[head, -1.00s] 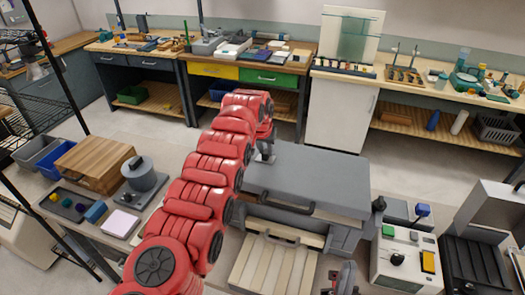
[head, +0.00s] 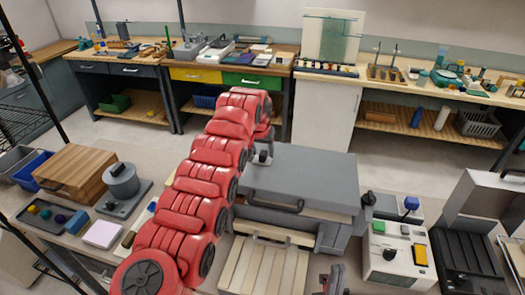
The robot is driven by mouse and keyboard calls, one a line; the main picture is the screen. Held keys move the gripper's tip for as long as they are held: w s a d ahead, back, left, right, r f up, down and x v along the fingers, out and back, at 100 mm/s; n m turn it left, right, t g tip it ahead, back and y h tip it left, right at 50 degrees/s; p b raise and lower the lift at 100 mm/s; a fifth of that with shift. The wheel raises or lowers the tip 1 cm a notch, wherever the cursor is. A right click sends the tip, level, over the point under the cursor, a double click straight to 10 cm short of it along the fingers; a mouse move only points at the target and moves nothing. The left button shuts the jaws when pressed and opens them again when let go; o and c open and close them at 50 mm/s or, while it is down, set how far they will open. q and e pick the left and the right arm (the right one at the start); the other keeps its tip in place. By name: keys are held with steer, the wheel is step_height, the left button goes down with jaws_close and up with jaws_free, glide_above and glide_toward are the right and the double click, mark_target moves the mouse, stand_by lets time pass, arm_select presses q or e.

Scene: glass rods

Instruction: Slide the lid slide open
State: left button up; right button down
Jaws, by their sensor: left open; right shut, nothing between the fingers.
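A large grey box with a flat grey lid (head: 305,178) stands on the front bench in the middle of the head view. A dark bar handle (head: 272,203) is on its front side. A cream slatted panel (head: 265,270) with its own handle lies in front of it. I cannot tell for certain which part is the lid slide. My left gripper (head: 262,158), at the end of the red arm, is at the box's back left corner; contact is unclear. It is open. My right gripper (head: 333,281) is shut and empty at the bottom edge, right of the panel.
A white control box (head: 395,262) with coloured buttons and a black tray machine (head: 470,255) stand to the right. A wooden box (head: 76,172), a grey round device (head: 122,182) and a small dark tray (head: 50,216) are at left. The floor behind is clear.

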arm_select(q)
steer(key=shift+b+v, duration=1.25)
steer(key=shift+b, duration=0.75)
steer(key=v, duration=1.5)
steer(key=shift+b, duration=0.4)
